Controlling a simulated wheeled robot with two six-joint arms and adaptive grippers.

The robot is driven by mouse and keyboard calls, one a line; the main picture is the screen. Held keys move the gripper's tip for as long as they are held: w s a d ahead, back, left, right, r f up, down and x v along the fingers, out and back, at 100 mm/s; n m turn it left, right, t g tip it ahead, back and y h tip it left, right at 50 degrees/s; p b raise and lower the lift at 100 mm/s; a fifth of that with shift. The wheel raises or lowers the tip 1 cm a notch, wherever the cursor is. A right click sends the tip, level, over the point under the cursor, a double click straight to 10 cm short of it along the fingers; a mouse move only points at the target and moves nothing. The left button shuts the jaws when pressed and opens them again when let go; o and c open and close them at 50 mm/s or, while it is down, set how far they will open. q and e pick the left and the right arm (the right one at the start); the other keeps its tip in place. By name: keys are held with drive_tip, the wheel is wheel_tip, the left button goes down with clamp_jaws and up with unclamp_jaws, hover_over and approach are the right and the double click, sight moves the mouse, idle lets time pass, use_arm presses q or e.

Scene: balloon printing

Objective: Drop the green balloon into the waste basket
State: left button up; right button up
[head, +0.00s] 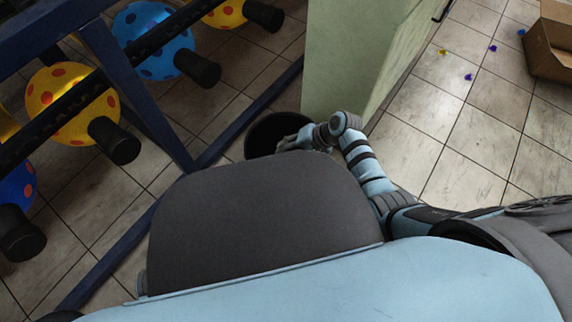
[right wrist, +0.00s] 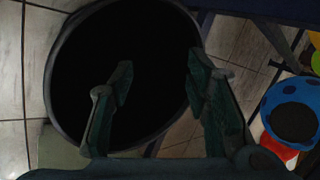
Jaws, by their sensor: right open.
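The black waste basket (head: 262,130) stands on the tiled floor by the pale green block. In the right wrist view the basket's dark mouth (right wrist: 85,70) fills the left half of the picture. My right gripper (head: 288,142) is over the basket. In the right wrist view its two fingers (right wrist: 160,68) are apart, with nothing between them, in front of the dark opening. I see no green balloon; the inside of the basket is too dark to make out. My left gripper is not in view.
A dark blue rack (head: 120,70) at the left holds balloons, including a yellow one with red spots (head: 60,98) and a blue one (head: 150,35). A pale green block (head: 345,50) stands behind the basket. A cardboard box (head: 548,50) sits at the far right.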

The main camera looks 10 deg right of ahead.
drive_tip(key=v, duration=1.1)
drive_tip(key=shift+s, duration=0.1)
